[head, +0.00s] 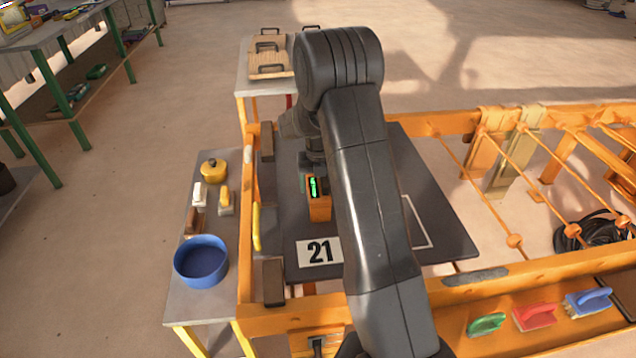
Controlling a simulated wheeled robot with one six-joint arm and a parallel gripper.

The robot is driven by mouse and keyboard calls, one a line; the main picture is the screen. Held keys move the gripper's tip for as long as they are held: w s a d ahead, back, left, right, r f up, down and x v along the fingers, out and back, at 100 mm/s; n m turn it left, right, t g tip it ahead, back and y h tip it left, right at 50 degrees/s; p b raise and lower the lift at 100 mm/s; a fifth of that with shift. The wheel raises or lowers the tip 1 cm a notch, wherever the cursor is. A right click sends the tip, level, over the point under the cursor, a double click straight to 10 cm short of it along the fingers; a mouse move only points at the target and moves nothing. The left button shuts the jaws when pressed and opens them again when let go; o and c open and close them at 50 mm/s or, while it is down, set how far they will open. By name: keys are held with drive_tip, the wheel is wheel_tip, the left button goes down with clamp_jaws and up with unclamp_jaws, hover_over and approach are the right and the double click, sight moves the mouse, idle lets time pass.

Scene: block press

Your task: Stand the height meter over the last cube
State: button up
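The height meter (319,209) is an orange upright block with a lit green display on its upper face. It is over the dark board (443,214), left of my arm; I cannot tell whether it touches the board. My gripper (309,178) is at the meter's top, mostly hidden behind the meter and my arm. Its fingers do not show clearly, so its grip cannot be told. No cube can be made out; my arm hides part of the board.
A white card marked 21 (320,252) and a partly hidden white outline (428,232) lie on the board. An orange frame (450,283) surrounds it. A side table (187,300) at left holds a blue bowl (201,262) and a yellow pot (214,171). Brushes (535,316) lie front right.

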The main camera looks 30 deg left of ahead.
sight(318, 186)
drive_tip(key=shift+o, duration=0.2)
drive_tip(key=shift+r, duration=0.15)
wheel_tip(318, 186, up, 12)
idle(0.4)
wheel_tip(318, 186, down, 13)
drive_tip(key=shift+r, duration=0.1)
wheel_tip(318, 186, up, 3)
drive_tip(key=shift+r, duration=0.65)
drive_tip(key=shift+f, duration=0.1)
